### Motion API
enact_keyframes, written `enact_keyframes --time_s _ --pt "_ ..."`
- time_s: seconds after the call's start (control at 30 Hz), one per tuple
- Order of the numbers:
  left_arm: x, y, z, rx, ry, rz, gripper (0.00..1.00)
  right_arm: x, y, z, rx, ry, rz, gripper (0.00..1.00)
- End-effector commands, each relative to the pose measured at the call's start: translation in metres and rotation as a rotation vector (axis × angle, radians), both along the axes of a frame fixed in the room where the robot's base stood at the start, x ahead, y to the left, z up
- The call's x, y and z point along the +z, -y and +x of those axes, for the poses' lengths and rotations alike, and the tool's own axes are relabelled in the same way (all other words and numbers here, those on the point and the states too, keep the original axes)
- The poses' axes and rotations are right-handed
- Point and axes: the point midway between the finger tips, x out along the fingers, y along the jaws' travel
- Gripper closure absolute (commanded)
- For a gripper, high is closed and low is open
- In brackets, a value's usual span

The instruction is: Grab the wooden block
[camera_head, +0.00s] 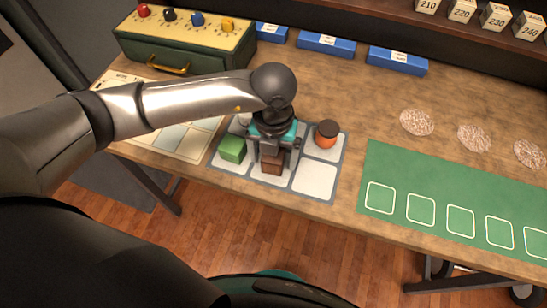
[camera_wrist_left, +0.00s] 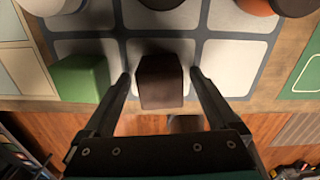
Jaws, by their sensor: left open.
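The wooden block (camera_head: 272,162) is dark brown and sits in the front middle cell of the grey grid mat (camera_head: 215,163). It also shows in the left wrist view (camera_wrist_left: 162,82), between the two fingers. My left gripper (camera_head: 270,150) is above the block in the head view and hides part of it. In the left wrist view the fingers of my left gripper (camera_wrist_left: 160,75) are open, one on each side of the block, with a gap on both sides. My right gripper is not in view.
A green block (camera_head: 232,149) is in the cell just left. An orange and dark round object (camera_head: 326,135) is in the back right cell. The front right cell (camera_head: 315,179) is empty. A green mat (camera_head: 400,165) lies right; a green drawer box (camera_head: 195,60) stands behind.

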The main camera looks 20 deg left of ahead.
Motion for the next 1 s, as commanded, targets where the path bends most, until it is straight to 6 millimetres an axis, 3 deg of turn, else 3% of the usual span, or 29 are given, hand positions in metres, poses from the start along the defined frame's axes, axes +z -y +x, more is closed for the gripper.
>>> enact_keyframes --time_s 0.3,1.0 --pt "-0.0065 0.0006 -0.0002 -0.001 0.000 -0.001 0.06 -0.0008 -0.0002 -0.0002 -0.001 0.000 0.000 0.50" --pt "-0.0060 0.0005 0.0001 -0.001 0.001 -0.001 0.85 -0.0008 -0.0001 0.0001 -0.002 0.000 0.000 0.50"
